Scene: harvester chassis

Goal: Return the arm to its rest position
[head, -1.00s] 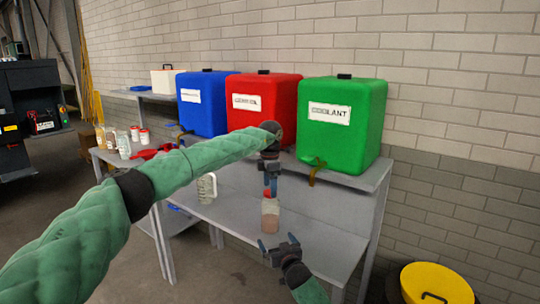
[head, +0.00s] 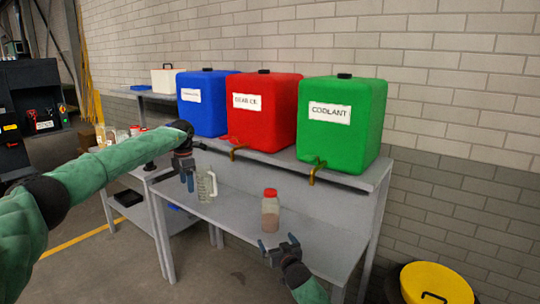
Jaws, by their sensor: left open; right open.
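My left arm reaches in from the left in a green sleeve. Its gripper (head: 188,180) points down, open and empty, just left of a clear measuring jug (head: 207,186) on the grey bench (head: 235,217). A bottle with a red cap (head: 270,211) stands upright on the bench, apart from both grippers. My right gripper (head: 283,246) is open and empty at the bench's front edge, in front of the bottle.
Blue (head: 203,118), red (head: 262,123) and green (head: 342,127) tanks with taps stand on the raised shelf behind. A yellow bin (head: 436,285) is on the floor at right. Small jars (head: 111,136) are partly hidden behind my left arm.

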